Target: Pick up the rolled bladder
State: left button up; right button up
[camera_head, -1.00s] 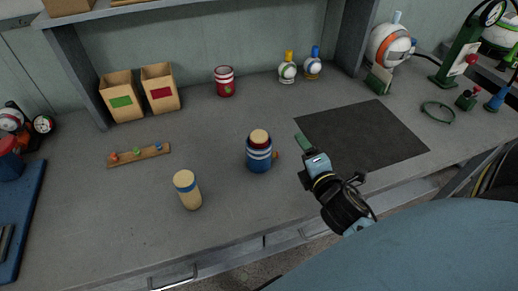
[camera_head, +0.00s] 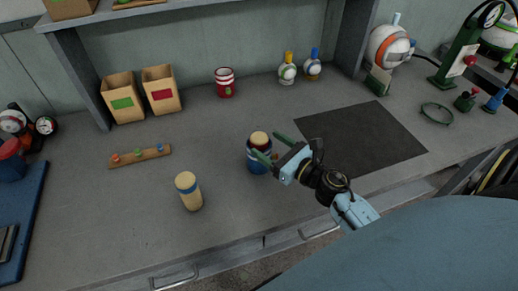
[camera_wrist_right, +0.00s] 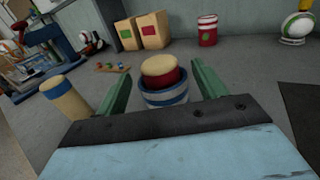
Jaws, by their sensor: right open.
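A tan rolled bladder with a red band (camera_head: 259,138) stands upright in a blue-and-white striped cup (camera_head: 257,167) near the middle of the bench. It also shows in the right wrist view (camera_wrist_right: 160,69), centred between my fingers, with the cup (camera_wrist_right: 166,97) below. A second tan roll with a blue band (camera_head: 188,192) stands upright on the bench, left and nearer; it shows in the right wrist view (camera_wrist_right: 68,97). My right gripper (camera_head: 265,144) is open and empty, its green fingers reaching in from the right beside the cup's top. My left gripper is not in view.
A red striped cup (camera_head: 224,83) and two open boxes (camera_head: 122,101) stand at the back. A wooden strip with coloured pegs (camera_head: 139,157) lies at the left. A dark mat (camera_head: 370,140) to the right is clear.

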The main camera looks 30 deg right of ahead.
aim_at(254, 134)
jog(key=shift+r+p+x, duration=0.15)
jog(key=shift+p+x, duration=0.15)
jog(key=shift+x, duration=1.25)
jog(key=shift+r+p+x, duration=0.1)
jog(key=shift+p+x, duration=0.2)
jog(key=shift+x, duration=1.2)
jog(key=shift+c, duration=0.2)
jog(key=c, duration=1.2)
jog(key=shift+c, duration=0.4)
jog(key=shift+r, duration=0.15)
